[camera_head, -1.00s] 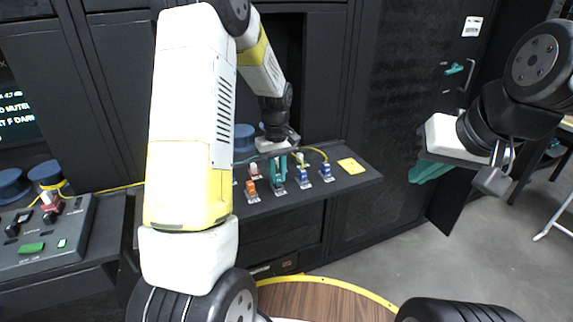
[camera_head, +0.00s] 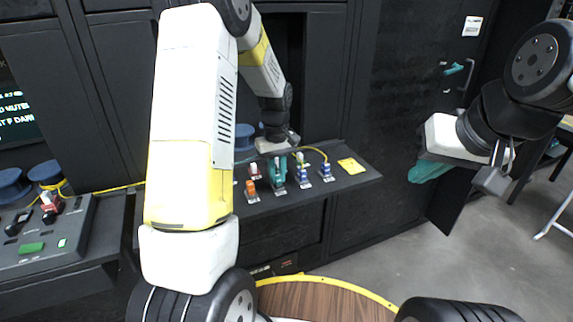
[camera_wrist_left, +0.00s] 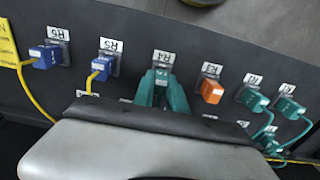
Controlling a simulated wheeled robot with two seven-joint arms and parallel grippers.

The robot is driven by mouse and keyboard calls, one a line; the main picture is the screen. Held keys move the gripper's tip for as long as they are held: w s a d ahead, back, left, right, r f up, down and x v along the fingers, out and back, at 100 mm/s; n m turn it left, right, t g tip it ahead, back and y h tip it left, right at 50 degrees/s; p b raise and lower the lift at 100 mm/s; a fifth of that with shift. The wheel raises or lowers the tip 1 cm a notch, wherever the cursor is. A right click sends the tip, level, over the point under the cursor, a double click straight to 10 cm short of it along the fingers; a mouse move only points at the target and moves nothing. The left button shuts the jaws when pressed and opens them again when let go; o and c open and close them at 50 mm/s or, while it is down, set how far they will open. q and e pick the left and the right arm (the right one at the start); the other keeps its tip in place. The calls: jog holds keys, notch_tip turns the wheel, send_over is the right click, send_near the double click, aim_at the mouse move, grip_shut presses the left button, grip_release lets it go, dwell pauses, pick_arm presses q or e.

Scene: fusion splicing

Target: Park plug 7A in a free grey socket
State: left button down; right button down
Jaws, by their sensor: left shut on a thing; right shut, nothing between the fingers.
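My left gripper (camera_head: 279,180) reaches down to the sloped panel, its teal fingers shut at the socket labelled R4. In the left wrist view these fingers (camera_wrist_left: 162,90) stand right at R4. The plug between them is almost wholly hidden, and I cannot read a mark on it or tell whether it is seated. Blue plugs sit at R6 (camera_wrist_left: 45,57) and R5 (camera_wrist_left: 103,67), an orange plug (camera_wrist_left: 211,91) at R3, and teal plugs at R2 (camera_wrist_left: 256,101) and R1 (camera_wrist_left: 290,108). My right gripper (camera_head: 428,171) is shut and empty, far right of the panel.
The panel (camera_head: 345,183) carries a yellow note (camera_head: 351,166) at its right end. A red and white plug (camera_head: 255,171) stands behind the orange one. Yellow and teal cables run close to the plugs. A control box (camera_head: 45,240) stands at the left. Open floor lies at the right.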

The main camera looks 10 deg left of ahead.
pick_arm(q)
jog(key=shift+f, duration=0.35)
jog(key=c, duration=1.3)
grip_release()
notch_tip(320, 180, up, 8)
jog(key=shift+f, duration=0.1)
